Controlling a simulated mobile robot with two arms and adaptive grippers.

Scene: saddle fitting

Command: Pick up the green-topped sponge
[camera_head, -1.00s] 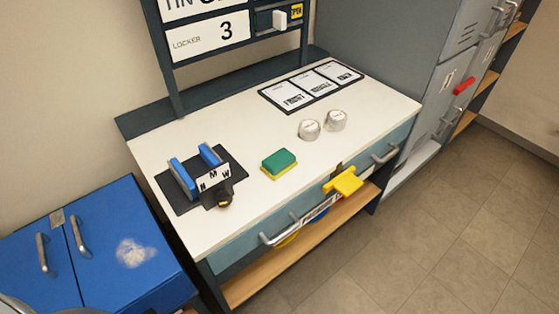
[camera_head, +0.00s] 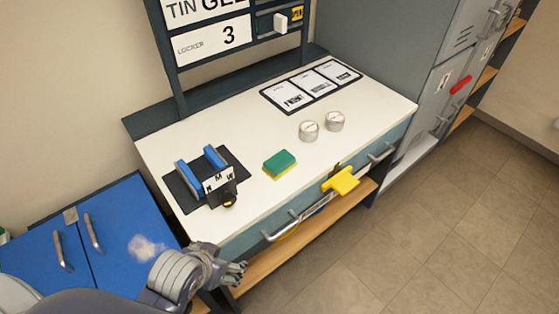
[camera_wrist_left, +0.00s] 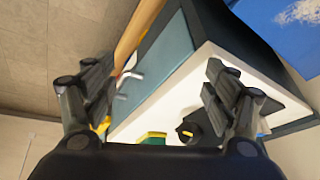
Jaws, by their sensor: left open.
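The green-topped sponge (camera_head: 280,163) has a yellow base and lies flat on the white bench top (camera_head: 245,215). In the left wrist view the sponge (camera_wrist_left: 153,138) shows small, between my open fingers and partly cut off by the gripper body. My left gripper (camera_head: 238,272) is in front of the bench's front left corner, below and left of the sponge and well apart from it. Its fingers (camera_wrist_left: 160,95) are spread with nothing between them. My right gripper is in neither view.
A black holder with blue jaws (camera_head: 205,175) stands left of the sponge. Two silver tins (camera_head: 309,131) and a card panel (camera_head: 311,86) lie behind, to the right. A yellow tag (camera_head: 341,181) sticks out at the drawer front. A blue cabinet (camera_head: 105,235) stands at left.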

